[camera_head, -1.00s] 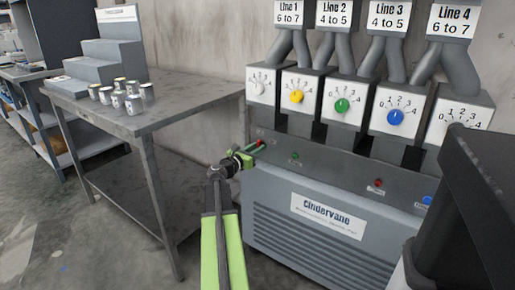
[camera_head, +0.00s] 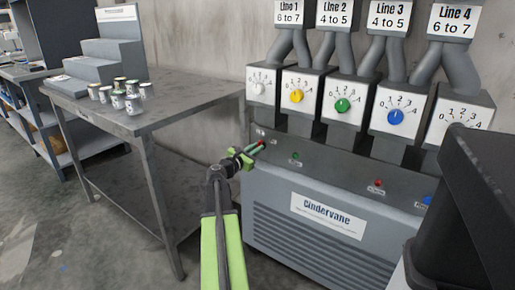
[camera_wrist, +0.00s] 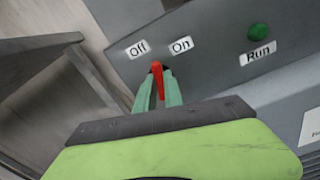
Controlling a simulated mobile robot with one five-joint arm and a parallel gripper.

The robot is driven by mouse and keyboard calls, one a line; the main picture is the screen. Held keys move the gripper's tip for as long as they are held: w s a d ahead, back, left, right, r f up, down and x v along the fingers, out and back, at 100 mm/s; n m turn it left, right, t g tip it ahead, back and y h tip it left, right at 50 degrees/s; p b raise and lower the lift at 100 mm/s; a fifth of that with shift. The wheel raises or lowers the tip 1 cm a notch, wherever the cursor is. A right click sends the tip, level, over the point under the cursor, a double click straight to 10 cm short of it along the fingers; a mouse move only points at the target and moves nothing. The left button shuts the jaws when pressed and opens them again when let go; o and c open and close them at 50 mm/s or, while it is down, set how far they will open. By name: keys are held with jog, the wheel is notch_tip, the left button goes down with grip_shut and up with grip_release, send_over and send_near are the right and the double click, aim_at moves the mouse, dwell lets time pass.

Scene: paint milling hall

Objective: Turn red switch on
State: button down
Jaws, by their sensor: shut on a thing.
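The red switch (camera_wrist: 157,80) is a small lever on the sloped front panel of the grey machine, below the "Off" label (camera_wrist: 138,49) and "On" label (camera_wrist: 181,45) in the wrist view. The lever's tip stands between the two labels, and I cannot tell for sure which it points to. My gripper (camera_wrist: 158,92) has its two green fingers on either side of the lever, shut on it. In the head view, my gripper (camera_head: 258,148) reaches the panel's left end, and the red switch (camera_head: 262,143) is partly hidden by the fingers.
A green "Run" button (camera_wrist: 258,31) is right of the switch. A red button (camera_head: 378,183) and blue button (camera_head: 427,200) sit farther right on the panel. Dials including a yellow knob (camera_head: 297,96) stand above. A metal table (camera_head: 180,105) with several cans is at left.

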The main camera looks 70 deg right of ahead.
jog(key=m, duration=0.4)
jog(key=shift+s+a+m, duration=0.1)
jog(key=shift+s+m, duration=0.3)
jog(key=shift+s+f+m, duration=0.1)
jog(key=shift+m, duration=2.1)
jog(key=c, duration=1.4)
grip_release()
jog(key=shift+c, duration=0.2)
